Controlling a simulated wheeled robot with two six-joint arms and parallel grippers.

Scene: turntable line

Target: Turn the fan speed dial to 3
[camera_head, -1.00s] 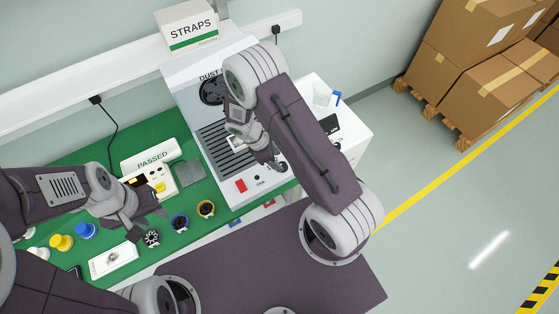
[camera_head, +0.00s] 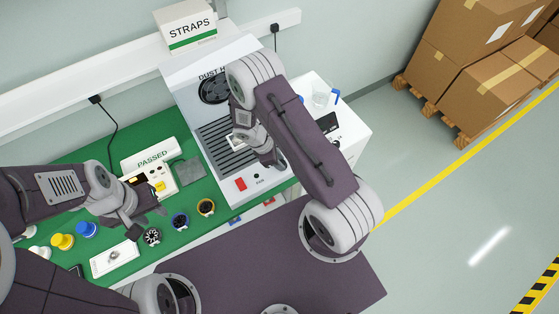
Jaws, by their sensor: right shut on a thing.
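The fan speed dial sits on the lower front panel of the white dust hood (camera_head: 222,187), to the right of a red switch (camera_head: 240,184) and a small black knob (camera_head: 257,176). My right gripper (camera_head: 279,164) is down at the dial and shut on it. The fingers cover most of the dial, so its pointer and the numbers around it cannot be read. My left gripper (camera_head: 146,221) hangs above the green mat, apart from the hood, with its fingers spread and empty.
Boxes are stacked at far right.

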